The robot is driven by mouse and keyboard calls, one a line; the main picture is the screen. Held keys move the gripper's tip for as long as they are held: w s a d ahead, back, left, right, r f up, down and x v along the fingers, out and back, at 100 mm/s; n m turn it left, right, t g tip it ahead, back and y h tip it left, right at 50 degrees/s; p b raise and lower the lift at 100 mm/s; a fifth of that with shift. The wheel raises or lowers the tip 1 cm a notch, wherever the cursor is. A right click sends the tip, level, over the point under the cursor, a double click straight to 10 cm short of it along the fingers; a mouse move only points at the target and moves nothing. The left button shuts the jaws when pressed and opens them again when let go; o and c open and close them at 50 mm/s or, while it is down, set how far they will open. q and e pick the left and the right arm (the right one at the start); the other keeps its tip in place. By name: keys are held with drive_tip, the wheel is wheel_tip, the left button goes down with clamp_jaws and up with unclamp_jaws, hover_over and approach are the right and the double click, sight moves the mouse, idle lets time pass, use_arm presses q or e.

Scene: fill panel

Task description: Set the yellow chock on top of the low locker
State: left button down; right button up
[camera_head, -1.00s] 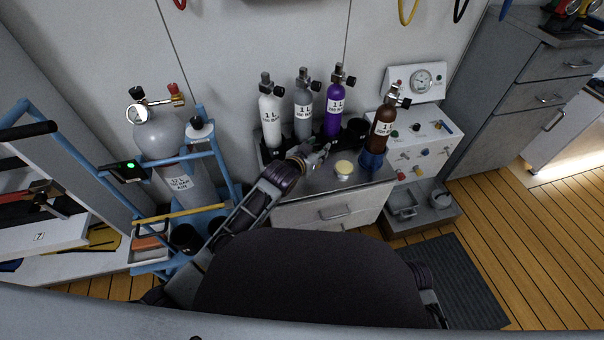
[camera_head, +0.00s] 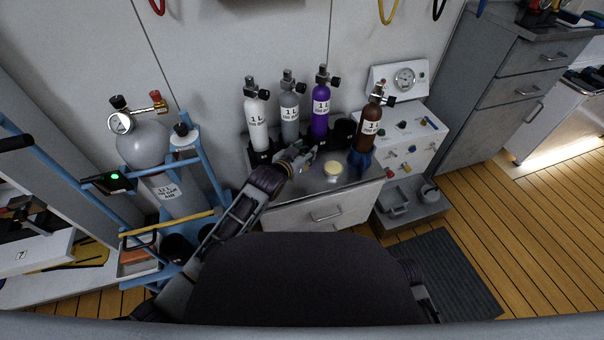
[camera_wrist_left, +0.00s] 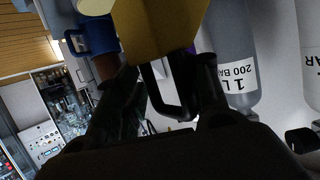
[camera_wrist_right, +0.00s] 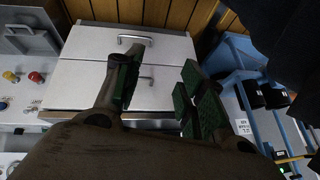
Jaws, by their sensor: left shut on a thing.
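The yellow chock (camera_wrist_left: 155,28) is in my left gripper (camera_wrist_left: 170,75), between its dark fingers at the top of the left wrist view. In the head view my left gripper (camera_head: 304,160) is over the grey top of the low locker (camera_head: 318,212), in front of the cylinders; the chock is too small or hidden to make out there. I cannot tell whether the chock touches the top. My right gripper (camera_wrist_right: 160,75) is open and empty in the right wrist view, with the locker's white drawers (camera_wrist_right: 85,85) beyond it. It is hidden in the head view.
White, grey and purple cylinders (camera_head: 320,110) stand along the locker's back. A brown cylinder (camera_head: 368,130) stands in a blue holder at its right. A pale-yellow-topped round container (camera_head: 333,168) is right of my left gripper. A blue trolley (camera_head: 205,170) stands left.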

use_arm(q)
drive_tip(key=shift+f+b, duration=1.1)
drive_tip(key=shift+f, duration=1.5)
use_arm(e)
drive_tip(key=shift+t+y, duration=0.3)
drive_tip(key=shift+t, duration=0.1)
drive_tip(key=f, duration=0.2)
drive_tip(key=a+f, duration=0.1)
drive_tip(key=f, duration=0.1)
drive_tip(key=shift+f, duration=0.4)
drive_tip(key=shift+w, duration=0.1)
use_arm(q)
wheel_tip(320, 180, down, 2)
drive_tip(key=shift+b, duration=0.5)
drive_tip(key=shift+f+b, duration=0.4)
drive_tip(key=shift+f, duration=0.5)
use_arm(e)
wheel_tip(320, 180, down, 2)
drive_tip(key=shift+a+f+m, duration=0.1)
drive_tip(key=shift+f+m, duration=0.05)
drive_tip(key=shift+m, duration=0.15)
use_arm(q)
drive_tip(key=c, duration=0.8)
unclamp_jaws()
